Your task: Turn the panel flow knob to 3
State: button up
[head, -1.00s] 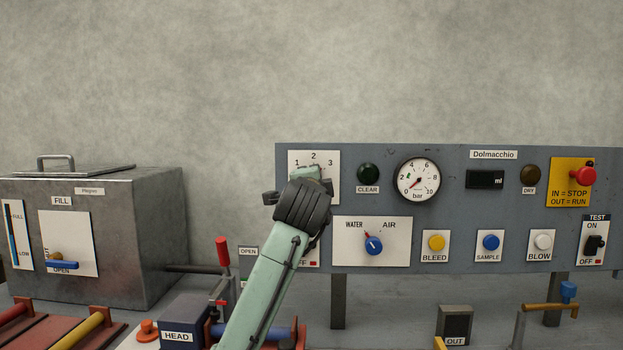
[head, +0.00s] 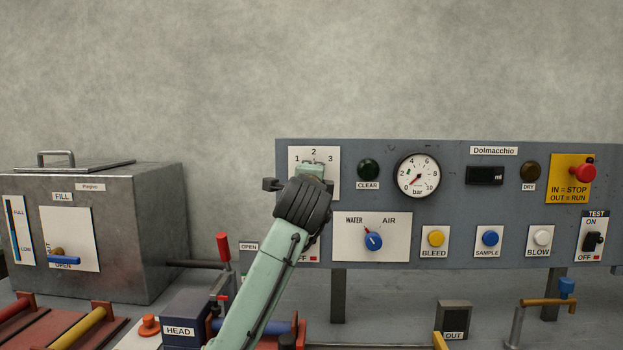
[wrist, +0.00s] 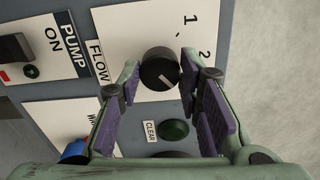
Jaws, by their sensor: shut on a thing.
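The flow knob (wrist: 158,69) is round and black with a pale pointer line, on a white plate marked 1, 2 and 3. My gripper (wrist: 160,72) is shut on it, one finger at each side, in the wrist view. The pointer line slants to the lower right there, past the 2, towards the side of the 3. The 3 is hidden behind a finger in that view. In the head view, my gripper (head: 309,172) covers the knob, while the numbers on the flow plate (head: 331,178) show above it.
The CLEAR button (head: 368,169) and pressure gauge (head: 417,176) are just right of the flow plate. The WATER/AIR selector (head: 373,241) is below right. The pump plate (wrist: 32,48) shows beside the FLOW label. A metal tank (head: 140,230) stands at left.

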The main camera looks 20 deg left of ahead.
jog(key=o, duration=1.1)
jog(key=shift+o, duration=0.2)
jog(key=v, duration=1.2)
